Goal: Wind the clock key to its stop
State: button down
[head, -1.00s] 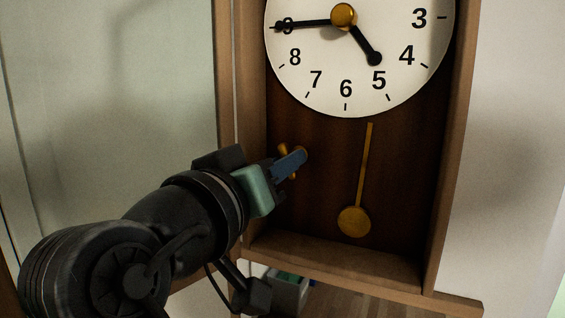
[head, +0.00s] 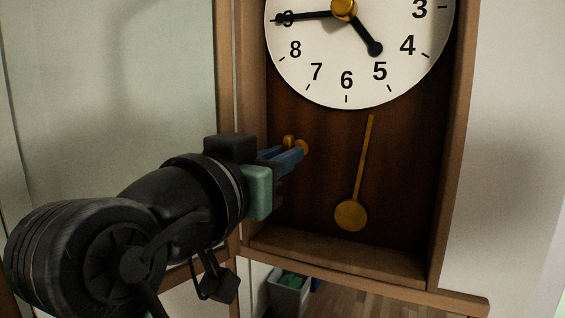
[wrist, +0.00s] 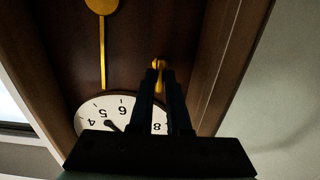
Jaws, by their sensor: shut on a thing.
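The clock's white dial (head: 340,70) with black hands is at the top of the head view. The brass clock key (head: 290,142) sticks out from the dark back panel, below and left of the dial. My gripper (head: 301,152) reaches in from the left, and its blue fingers are shut on the key and hide part of it. In the wrist view the key (wrist: 159,64) shows just beyond the tips of my gripper (wrist: 160,74). The dial (wrist: 130,108) appears upside down there, partly behind the fingers.
A brass pendulum (head: 351,214) hangs right of the key, apart from my gripper. The wooden case's side walls (head: 452,150) and bottom ledge (head: 335,262) frame the space. A grey bin (head: 289,294) stands on the floor below.

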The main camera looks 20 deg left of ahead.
jog(key=c, duration=0.9)
grip_release()
jog(key=s+b, duration=0.4)
jog(key=s, duration=0.9)
jog(key=shift+a+b, duration=0.2)
jog(key=shift+b, duration=0.15)
